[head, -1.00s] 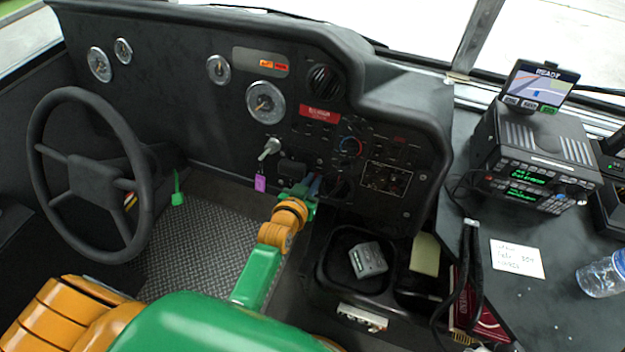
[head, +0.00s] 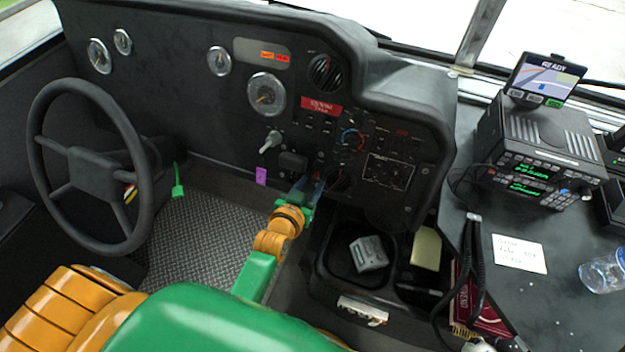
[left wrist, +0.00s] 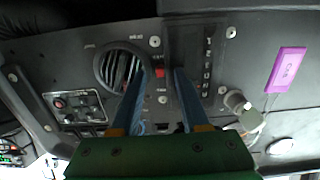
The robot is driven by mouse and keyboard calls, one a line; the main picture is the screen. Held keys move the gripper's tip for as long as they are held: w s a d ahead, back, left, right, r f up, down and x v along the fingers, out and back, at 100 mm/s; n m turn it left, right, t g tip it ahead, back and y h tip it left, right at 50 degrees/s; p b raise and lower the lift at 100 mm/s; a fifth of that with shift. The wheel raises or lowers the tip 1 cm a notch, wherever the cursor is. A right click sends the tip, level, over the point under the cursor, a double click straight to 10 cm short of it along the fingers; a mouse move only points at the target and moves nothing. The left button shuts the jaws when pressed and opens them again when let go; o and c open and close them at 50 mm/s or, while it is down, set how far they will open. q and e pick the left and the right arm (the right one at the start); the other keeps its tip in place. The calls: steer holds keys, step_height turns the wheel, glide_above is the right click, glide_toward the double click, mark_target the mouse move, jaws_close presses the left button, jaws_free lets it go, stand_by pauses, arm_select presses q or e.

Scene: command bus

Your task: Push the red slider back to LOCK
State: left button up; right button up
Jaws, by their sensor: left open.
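The red slider (left wrist: 160,74) is a small red piece on the black dash panel, between two small white labels that I cannot read for certain. My left gripper (left wrist: 164,72) is open, with its two blue fingertips close to the panel. The slider lies between the fingertips, nearer the left one; whether it touches is unclear. In the head view my left gripper (head: 312,183) reaches the lower dash, and its fingers largely hide the slider there. My right gripper is not in view.
A round vent (left wrist: 118,70) sits left of the fingers. A key switch (left wrist: 236,101) and a purple tag (left wrist: 286,69) are to the right. In the head view, the steering wheel (head: 44,140) stands left and a storage tray (head: 335,262) lies below the dash.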

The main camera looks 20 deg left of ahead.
arm_select(q)
steer(key=v, duration=0.5)
steer(key=shift+s+p, duration=0.15)
steer(key=shift+p, duration=0.2)
steer(key=s+d+f+m+g+h+p, duration=0.1)
steer(key=s+f+g, duration=0.2)
steer(key=s+f, duration=0.4)
steer(key=s+f+g, duration=0.3)
steer(key=s+f, duration=0.1)
steer(key=f, duration=0.5)
steer(key=s+a+f+g, duration=0.1)
steer(key=s+f+g, duration=0.1)
steer(key=s, duration=0.5)
steer(key=s+a+f+g+y, duration=0.1)
steer(key=s+a+f+g, duration=0.1)
steer(key=s+f, duration=0.2)
steer(key=s+a+f+m+g+p, duration=0.1)
steer(key=s+a+f+g, duration=0.1)
steer(key=s, duration=0.7)
steer(key=shift+s+a+f, duration=0.2)
steer(key=shift+s+f, duration=0.1)
steer(key=shift+f, duration=0.4)
